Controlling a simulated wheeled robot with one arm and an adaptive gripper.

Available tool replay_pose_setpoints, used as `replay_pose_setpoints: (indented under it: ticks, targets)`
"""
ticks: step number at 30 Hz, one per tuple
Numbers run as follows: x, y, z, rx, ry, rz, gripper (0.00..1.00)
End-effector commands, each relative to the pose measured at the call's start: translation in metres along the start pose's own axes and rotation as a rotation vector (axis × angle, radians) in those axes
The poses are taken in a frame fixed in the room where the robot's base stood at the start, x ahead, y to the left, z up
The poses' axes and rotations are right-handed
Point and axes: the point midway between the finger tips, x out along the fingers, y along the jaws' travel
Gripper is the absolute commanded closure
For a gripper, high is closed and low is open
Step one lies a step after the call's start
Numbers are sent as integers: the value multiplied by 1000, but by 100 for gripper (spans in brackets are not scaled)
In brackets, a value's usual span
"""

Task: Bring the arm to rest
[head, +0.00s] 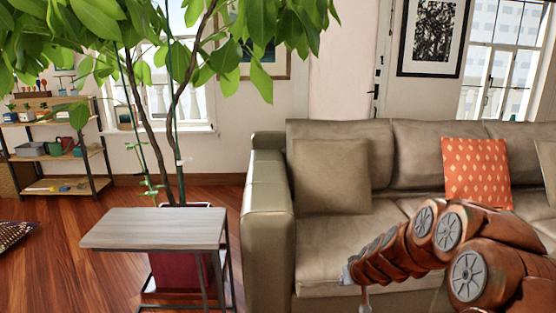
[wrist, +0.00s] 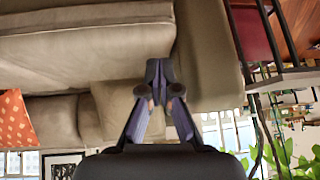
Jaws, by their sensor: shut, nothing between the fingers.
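My copper-coloured arm reaches in from the right of the head view, in front of the sofa (head: 340,255). The sofa's seat and arm (wrist: 205,60) lie behind the fingers there. No object touches the gripper in either view.
A small grey-topped side table (head: 155,229) stands left of the sofa, with a potted plant (head: 170,110) behind it. An orange cushion (head: 476,174) and a beige cushion (head: 331,177) rest on the sofa. A shelf (head: 62,155) stands far left. Wooden floor lies open at left.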

Motion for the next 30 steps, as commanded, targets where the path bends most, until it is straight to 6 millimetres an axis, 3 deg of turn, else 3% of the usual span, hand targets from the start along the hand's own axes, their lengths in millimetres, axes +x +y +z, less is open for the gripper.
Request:
replay_pose_setpoints:
  ticks: [1,9,15,21,30]
  targets:
    - [-28,-14,-7,-7,-15,-26,100]
    - [-129,-73,7,-21,-146,-125,100]
    - [-206,-101,29,-29,-261,-153,100]
    - [-282,-116,61,-23,-388,-142,100]
    - [-396,-119,116,17,-579,-60,100]
